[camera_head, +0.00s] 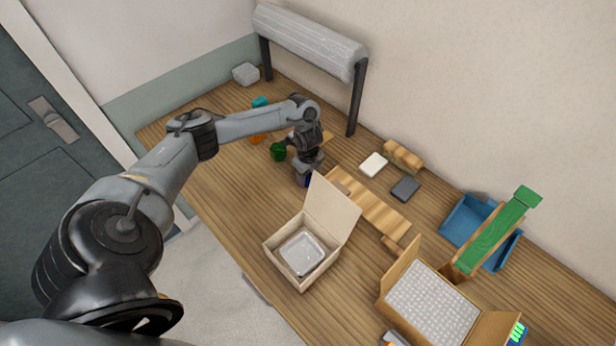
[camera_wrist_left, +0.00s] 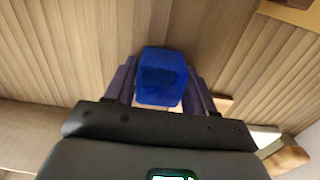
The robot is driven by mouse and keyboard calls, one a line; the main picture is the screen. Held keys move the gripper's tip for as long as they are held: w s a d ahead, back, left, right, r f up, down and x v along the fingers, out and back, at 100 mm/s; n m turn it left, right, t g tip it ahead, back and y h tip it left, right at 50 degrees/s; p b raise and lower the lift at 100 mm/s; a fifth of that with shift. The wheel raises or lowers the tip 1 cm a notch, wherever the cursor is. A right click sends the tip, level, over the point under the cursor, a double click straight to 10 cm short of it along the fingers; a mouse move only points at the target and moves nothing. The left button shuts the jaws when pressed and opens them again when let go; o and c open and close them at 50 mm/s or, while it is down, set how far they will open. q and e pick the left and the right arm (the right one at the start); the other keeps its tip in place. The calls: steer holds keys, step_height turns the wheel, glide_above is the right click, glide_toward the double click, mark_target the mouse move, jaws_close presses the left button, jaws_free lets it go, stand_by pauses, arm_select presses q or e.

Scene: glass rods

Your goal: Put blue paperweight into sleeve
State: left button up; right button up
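The blue paperweight (camera_wrist_left: 161,76) is a glossy blue block in the left wrist view. It sits between the two fingers of my left gripper (camera_wrist_left: 160,82), which lie against both its sides. In the head view my left gripper (camera_head: 304,180) points down over the table, and only a sliver of blue shows beside it. I cannot tell whether the block touches the table. I cannot tell for certain which thing is the sleeve. An open cardboard box (camera_head: 285,268) with a clear tray (camera_head: 302,251) stands in front of the gripper. My right gripper is not in view.
A green object (camera_head: 278,151) stands just left of the gripper. A wooden rack (camera_head: 372,205) lies to its right. Farther right are a box with bubbly sheet (camera_head: 432,300), a blue bin (camera_head: 463,218) and a green strip (camera_head: 495,238). A large roll (camera_head: 310,42) stands behind.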

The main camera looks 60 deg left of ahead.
arm_select(q)
steer(key=shift+r, duration=0.1)
steer(key=c, duration=0.8)
